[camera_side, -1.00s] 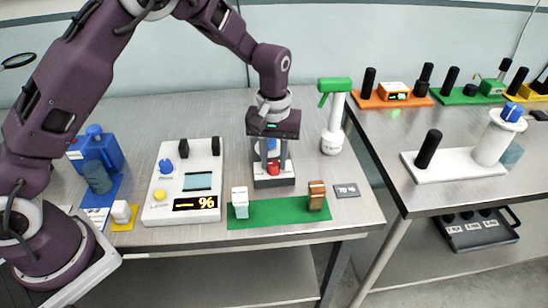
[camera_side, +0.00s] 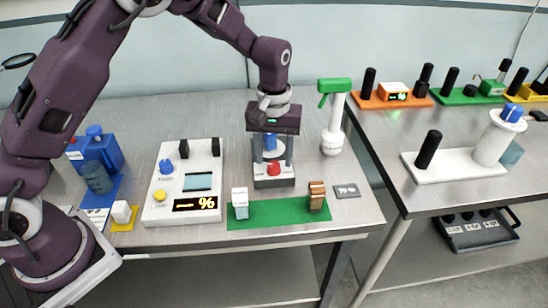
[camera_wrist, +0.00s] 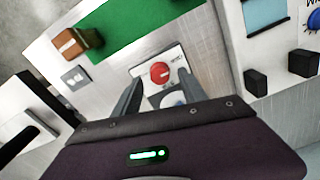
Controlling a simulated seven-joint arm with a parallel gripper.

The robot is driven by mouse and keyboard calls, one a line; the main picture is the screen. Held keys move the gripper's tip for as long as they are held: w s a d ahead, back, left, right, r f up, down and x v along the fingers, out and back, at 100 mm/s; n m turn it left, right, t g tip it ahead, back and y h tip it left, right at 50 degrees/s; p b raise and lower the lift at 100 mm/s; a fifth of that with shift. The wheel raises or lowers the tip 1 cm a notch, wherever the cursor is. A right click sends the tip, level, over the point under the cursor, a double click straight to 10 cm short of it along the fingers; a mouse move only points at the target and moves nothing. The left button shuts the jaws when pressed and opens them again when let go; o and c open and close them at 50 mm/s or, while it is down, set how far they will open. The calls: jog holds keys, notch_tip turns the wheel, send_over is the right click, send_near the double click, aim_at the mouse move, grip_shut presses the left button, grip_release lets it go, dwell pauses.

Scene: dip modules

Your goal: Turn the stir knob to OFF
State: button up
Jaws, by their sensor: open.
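A small grey-white device with a red knob (camera_side: 273,168) on its face stands on the table behind the green mat; a blue part shows just behind the knob. In the wrist view the red knob (camera_wrist: 160,72) has a pale pointer mark and lettering too small to read surely. I cannot tell for certain which knob is the stir knob. My gripper (camera_side: 273,160) points down over this device. Its two fingers are apart, one on each side, and in the wrist view they stand near the red knob without visibly gripping it.
A white console (camera_side: 159,210) with blue and yellow knobs and a lit display stands left. A green mat (camera_side: 275,212) with two small blocks lies in front. A green-topped spray bottle (camera_side: 333,130) stands close on the right. A grey label plate (camera_side: 346,190) lies near the edge.

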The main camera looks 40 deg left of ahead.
aim_at(274, 163)
notch_tip(274, 163, up, 6)
jog(key=shift+f, duration=0.1)
